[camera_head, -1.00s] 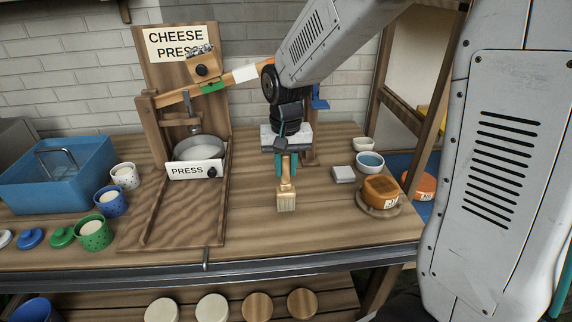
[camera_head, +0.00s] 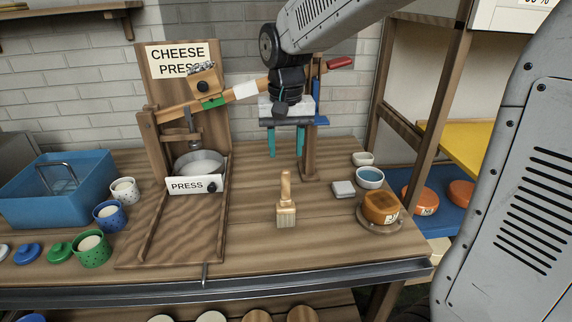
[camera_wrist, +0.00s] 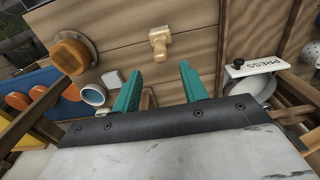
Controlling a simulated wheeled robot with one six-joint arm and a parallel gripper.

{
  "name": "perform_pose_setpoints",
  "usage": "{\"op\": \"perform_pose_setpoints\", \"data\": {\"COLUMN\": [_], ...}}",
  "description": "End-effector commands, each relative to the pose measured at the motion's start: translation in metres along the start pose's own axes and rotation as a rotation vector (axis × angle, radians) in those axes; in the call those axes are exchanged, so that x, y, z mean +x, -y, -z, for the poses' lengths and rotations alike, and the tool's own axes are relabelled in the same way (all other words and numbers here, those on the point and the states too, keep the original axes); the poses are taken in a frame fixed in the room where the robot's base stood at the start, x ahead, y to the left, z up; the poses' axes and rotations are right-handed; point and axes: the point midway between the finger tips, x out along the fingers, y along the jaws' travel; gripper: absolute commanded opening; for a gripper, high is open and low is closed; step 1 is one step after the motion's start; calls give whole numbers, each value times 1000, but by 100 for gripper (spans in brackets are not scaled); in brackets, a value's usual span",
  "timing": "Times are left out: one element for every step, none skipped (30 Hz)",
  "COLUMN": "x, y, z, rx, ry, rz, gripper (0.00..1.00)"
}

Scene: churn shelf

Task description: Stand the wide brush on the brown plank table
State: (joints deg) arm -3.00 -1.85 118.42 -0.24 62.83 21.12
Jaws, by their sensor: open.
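The wide brush (camera_head: 286,205) stands upright on its bristles on the brown plank table (camera_head: 255,237), handle up, right of the press. It also shows in the wrist view (camera_wrist: 159,42), beyond my fingertips. My gripper (camera_head: 286,150) is open and empty, with two teal fingers pointing down. It is behind and above the brush, apart from it. In the wrist view the fingers (camera_wrist: 160,88) are spread wide with nothing between them.
The cheese press (camera_head: 190,175) stands left of the brush, its lever reaching behind my gripper. A grey block (camera_head: 344,189), a blue-filled bowl (camera_head: 370,178) and an orange cheese (camera_head: 381,207) are to the right. Speckled cups and a blue tub (camera_head: 60,188) are left.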

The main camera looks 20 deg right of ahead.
Motion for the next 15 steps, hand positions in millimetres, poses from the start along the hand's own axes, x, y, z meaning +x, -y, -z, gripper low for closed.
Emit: {"op": "perform_pose_setpoints", "data": {"x": [-7, -10, -14, -16, -18, -20, -20, -21, -22, -23, -25, -28, -30, -33, -36], "y": [0, 0, 0, 0, 0, 0, 0, 0, -1, -2, -4, -7, -10, -14, -21], "z": [0, 0, 0, 0, 0, 0, 0, -1, -2, -4, -7, -14, -22, -30, -44], "rx": [0, 0, 0, 0, 0, 0, 0, 0, -2, -4, -8, -16, -25, -36, -52], "ry": [-1, -1, -2, -1, 0, 0, 1, 1, 0, -2, -4, -8, -11, -16, -23], "rz": [0, 0, 1, 1, 0, 0, 0, 0, 0, 1, 1, 3, 4, 6, 8], "gripper": [43, 43, 43, 43, 43, 43, 43, 43, 43, 43, 43, 43, 43, 43, 43]}}
